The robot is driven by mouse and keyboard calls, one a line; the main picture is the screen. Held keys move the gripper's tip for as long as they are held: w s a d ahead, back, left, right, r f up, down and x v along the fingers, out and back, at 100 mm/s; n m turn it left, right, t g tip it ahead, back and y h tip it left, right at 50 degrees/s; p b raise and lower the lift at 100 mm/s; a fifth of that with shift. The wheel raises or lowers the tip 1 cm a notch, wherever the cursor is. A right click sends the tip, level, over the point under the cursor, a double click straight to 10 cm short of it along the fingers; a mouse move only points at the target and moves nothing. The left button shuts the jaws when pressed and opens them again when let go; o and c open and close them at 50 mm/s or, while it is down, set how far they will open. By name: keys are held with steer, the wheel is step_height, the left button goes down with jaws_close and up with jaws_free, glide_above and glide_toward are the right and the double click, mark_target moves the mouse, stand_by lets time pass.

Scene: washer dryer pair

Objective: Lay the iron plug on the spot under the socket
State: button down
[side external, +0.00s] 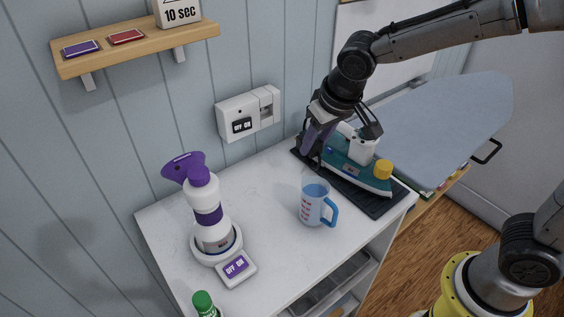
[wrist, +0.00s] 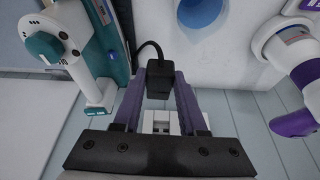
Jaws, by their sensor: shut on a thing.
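My gripper (side external: 313,150) has purple fingers and is near the wall, beside the iron's rear end. In the wrist view, my gripper (wrist: 160,82) is shut on the black iron plug (wrist: 162,75), held between the fingertips. A dark cord curves from the plug toward the iron. The teal and white iron (side external: 350,168) rests on a dark mat; it also shows in the wrist view (wrist: 93,55). The white socket box (side external: 248,112) is on the wall, left of my gripper; part of it shows between the fingers (wrist: 163,124). The white countertop (side external: 262,172) under it is bare, with no marked spot visible.
A measuring jug (side external: 313,203) with a blue handle stands front-left of the iron. A wooden shelf (side external: 140,45) is above left. The counter between bottle and jug is clear.

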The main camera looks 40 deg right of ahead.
steer(key=s, duration=0.7)
glide_toward(277, 184)
steer(key=shift+w+d+f+n, duration=0.2)
steer(key=shift+w+f+n, duration=0.1)
steer(key=shift+w+f, duration=0.8)
steer(key=shift+f, duration=1.55)
steer(key=shift+f, duration=0.2)
steer(key=shift+c, duration=2.3)
jaws_free()
steer(key=shift+r, duration=0.1)
